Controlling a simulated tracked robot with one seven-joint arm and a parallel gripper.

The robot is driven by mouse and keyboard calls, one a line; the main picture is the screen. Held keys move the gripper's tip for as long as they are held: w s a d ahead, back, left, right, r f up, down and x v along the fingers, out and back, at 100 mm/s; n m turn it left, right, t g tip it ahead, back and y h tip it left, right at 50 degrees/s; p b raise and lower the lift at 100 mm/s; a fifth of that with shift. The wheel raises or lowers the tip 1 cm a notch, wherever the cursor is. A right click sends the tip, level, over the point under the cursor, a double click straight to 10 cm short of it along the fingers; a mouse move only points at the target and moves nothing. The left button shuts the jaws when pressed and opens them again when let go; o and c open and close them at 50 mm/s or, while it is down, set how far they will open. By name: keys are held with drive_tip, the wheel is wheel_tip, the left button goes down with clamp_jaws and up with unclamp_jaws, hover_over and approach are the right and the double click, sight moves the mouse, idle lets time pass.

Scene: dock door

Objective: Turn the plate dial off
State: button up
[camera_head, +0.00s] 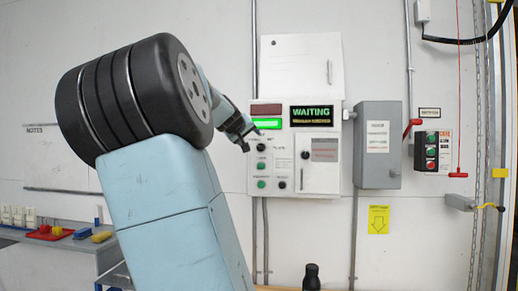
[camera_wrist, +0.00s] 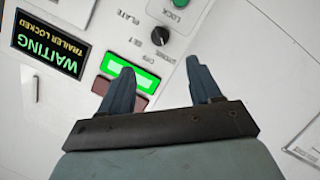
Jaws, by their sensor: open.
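A white control panel (camera_head: 320,170) hangs on the wall. A black dial (camera_head: 261,147) sits below its lit green lamp, and a second black dial (camera_head: 305,155) is farther right. In the wrist view the first dial (camera_wrist: 160,35) lies near a "PLATE" label (camera_wrist: 128,18); I cannot tell which dial that label belongs to. The dial settings are too small to read. My gripper (camera_head: 252,139) is open and empty at the panel's left side. In the wrist view its fingers (camera_wrist: 158,66) straddle the space just short of the first dial, apparently apart from it.
A display (camera_head: 312,115) reads "WAITING", and the wrist view adds "TRAILER LOCKED". Green buttons (camera_head: 261,183) lie below the left dial. A small hinged cover (camera_head: 318,165) with a handle is at right. A grey box (camera_head: 378,145) with a red lever stands beside the panel.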

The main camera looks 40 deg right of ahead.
sight(260, 147)
drive_tip(key=shift+x, duration=6.65)
drive_tip(key=shift+s+f, duration=0.1)
drive_tip(key=shift+f, duration=0.05)
drive_tip(key=shift+c, duration=0.2)
